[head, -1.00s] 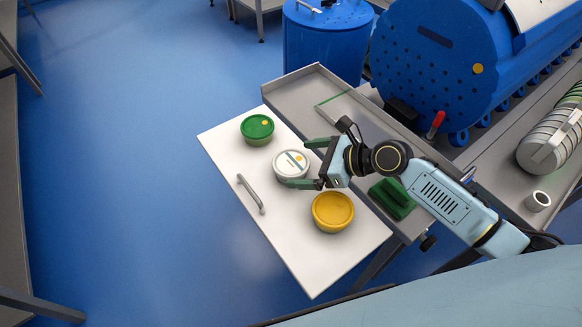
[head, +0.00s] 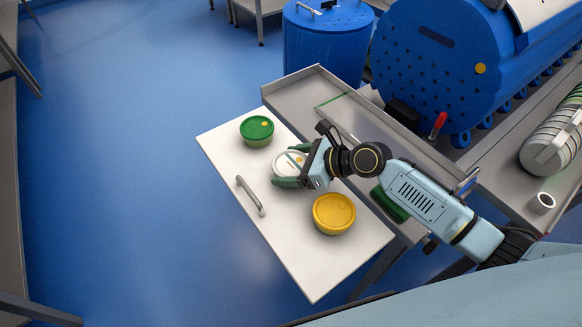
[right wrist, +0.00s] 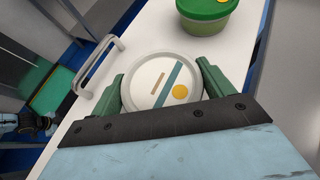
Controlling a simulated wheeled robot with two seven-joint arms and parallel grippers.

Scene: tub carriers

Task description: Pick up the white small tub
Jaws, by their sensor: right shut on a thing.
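The white small tub (head: 287,164) stands on the white board between the green and yellow tubs. Its round lid has a teal stripe and a yellow dot; it also shows in the right wrist view (right wrist: 158,84). My right gripper (head: 290,168) is shut on the white tub, one green finger on each side of it. In the right wrist view the fingers (right wrist: 162,88) flank the tub. The tub's near side is hidden by the gripper.
A green-lidded tub (head: 257,130) stands behind the white tub and a yellow-lidded tub (head: 334,213) in front. The white board (head: 310,268) has a grey handle (head: 250,196) at its left. A grey metal tray (head: 300,90) lies behind.

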